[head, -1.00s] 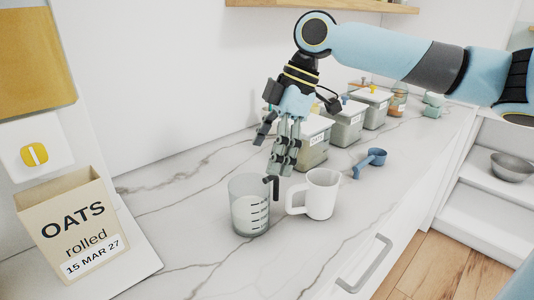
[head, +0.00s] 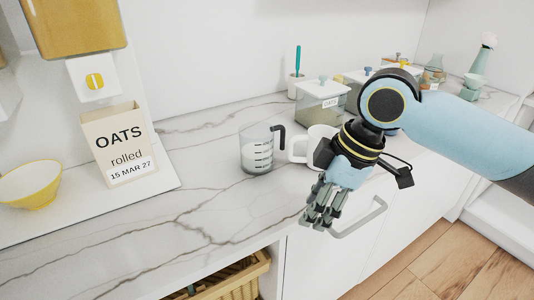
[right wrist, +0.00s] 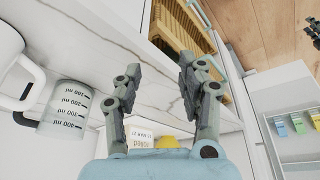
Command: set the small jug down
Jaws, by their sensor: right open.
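A white jug (head: 317,143) stands upright on the marble counter (head: 215,205), partly hidden behind my right wrist in the head view. A clear measuring jug (head: 256,152) with a dark handle stands upright just left of it. My right gripper (head: 320,215) is open and empty, in front of both jugs near the counter's front edge, touching neither. In the right wrist view, the fingers (right wrist: 160,75) are apart with nothing between them. The white jug (right wrist: 12,60) and the measuring jug (right wrist: 66,108) show at the left there.
An oats box (head: 118,145) and a yellow bowl (head: 30,186) stand at the left. Lidded canisters (head: 320,103) line the back. A drawer handle (head: 360,220) and a wicker basket (head: 235,280) are below the counter edge. The counter's left front is clear.

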